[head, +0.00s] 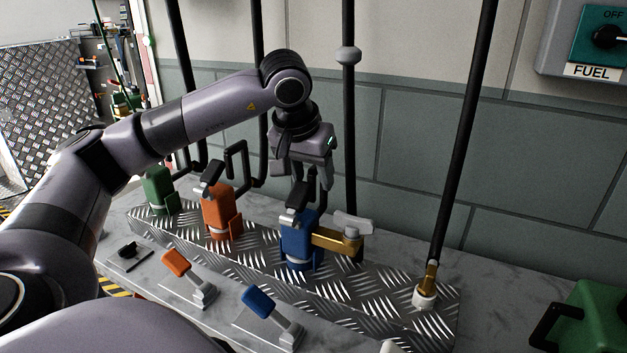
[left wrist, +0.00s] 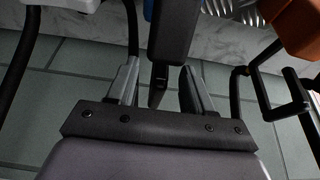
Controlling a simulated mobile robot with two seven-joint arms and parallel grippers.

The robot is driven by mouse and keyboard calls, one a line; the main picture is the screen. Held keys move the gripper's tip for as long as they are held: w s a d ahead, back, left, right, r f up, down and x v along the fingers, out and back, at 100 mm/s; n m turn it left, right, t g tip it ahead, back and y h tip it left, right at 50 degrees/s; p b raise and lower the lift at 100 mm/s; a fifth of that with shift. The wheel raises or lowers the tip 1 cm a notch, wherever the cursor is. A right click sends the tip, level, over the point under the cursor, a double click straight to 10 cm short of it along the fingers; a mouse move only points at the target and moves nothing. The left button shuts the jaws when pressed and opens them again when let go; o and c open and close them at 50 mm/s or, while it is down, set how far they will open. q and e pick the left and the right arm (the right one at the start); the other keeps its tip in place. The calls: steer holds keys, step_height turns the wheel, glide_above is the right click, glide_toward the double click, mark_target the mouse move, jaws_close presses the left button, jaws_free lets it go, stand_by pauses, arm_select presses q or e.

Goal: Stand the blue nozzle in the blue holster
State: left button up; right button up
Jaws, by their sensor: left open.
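The blue nozzle (head: 297,226) stands upright on the tread-plate rack, with a black upper part and a grey lever on top. The blue holster (head: 300,262) is around its lower end; the same colour makes their boundary hard to see. My left gripper (head: 301,177) points down over the nozzle. In the left wrist view, its open fingers (left wrist: 162,88) are on either side of the nozzle's dark upper part (left wrist: 173,35). I cannot tell whether they touch it. My right gripper is not in view.
A brass piece (head: 333,239) with a grey handle sits right beside the blue holster. Orange (head: 217,212) and green (head: 157,190) nozzles stand to the left. Blue (head: 259,300) and orange (head: 175,263) levers are in front. A black hose with a brass end (head: 431,275) stands right.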

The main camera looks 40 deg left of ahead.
arm_select(q)
steer(key=shift+v, duration=2.4)
steer(key=shift+s, duration=0.1)
